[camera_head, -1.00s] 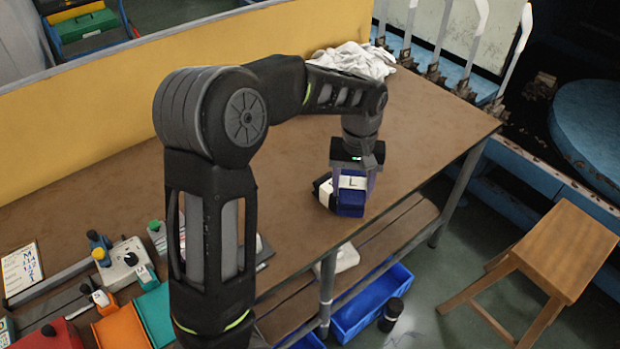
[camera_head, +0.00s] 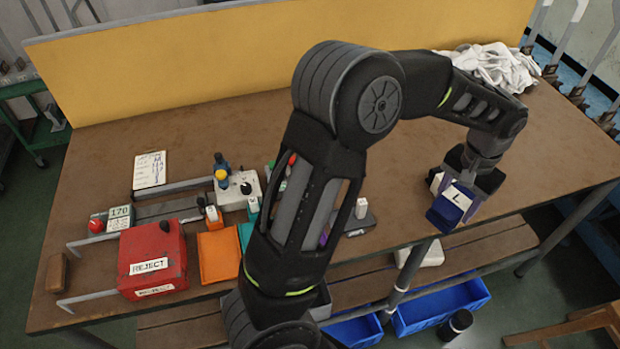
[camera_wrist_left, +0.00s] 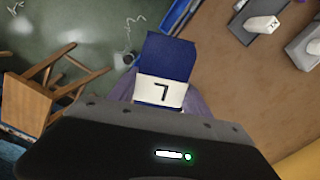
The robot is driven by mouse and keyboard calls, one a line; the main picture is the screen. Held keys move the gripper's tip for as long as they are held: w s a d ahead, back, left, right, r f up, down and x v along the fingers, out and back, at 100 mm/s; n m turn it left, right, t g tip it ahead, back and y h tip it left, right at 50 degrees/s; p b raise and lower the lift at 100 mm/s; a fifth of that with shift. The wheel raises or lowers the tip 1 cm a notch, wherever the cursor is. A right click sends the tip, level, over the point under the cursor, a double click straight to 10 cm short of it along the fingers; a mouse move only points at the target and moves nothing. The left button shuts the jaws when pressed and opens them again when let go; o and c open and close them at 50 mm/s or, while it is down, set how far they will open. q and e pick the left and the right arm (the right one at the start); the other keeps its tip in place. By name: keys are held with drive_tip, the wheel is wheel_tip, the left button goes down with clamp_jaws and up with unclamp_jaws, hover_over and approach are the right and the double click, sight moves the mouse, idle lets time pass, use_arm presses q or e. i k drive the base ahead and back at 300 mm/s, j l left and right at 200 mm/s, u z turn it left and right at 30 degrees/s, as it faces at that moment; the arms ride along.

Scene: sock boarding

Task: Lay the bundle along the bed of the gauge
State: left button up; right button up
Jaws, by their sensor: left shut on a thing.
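My left gripper (camera_head: 462,196) is shut on a dark blue bundle (camera_head: 444,214) with a white band marked "L". It holds the bundle near the table's front edge, on the right side of the head view. In the left wrist view the bundle (camera_wrist_left: 168,57) sticks out between the fingers, its band (camera_wrist_left: 163,91) close to the palm. What looks like the gauge, a grey bar-like bed (camera_head: 168,209) with a "170" display (camera_head: 119,212) at its left, lies on the left of the table, far from the bundle. My right gripper is not in view.
A red REJECT box (camera_head: 152,260), an orange tray (camera_head: 218,257) and a control box (camera_head: 237,190) stand around the gauge. A white card (camera_head: 150,170) lies behind it. White cloth (camera_head: 490,66) is heaped at the back right. My left arm hides part of the table's middle.

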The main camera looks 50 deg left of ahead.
sight(163, 214)
drive_tip(key=k+j+u, duration=0.15)
drive_tip(key=k+u, duration=0.3)
drive_tip(key=k+j+u, duration=0.25)
drive_tip(key=u, duration=0.2)
drive_tip(key=i+j, duration=0.3)
drive_tip(key=j, duration=0.15)
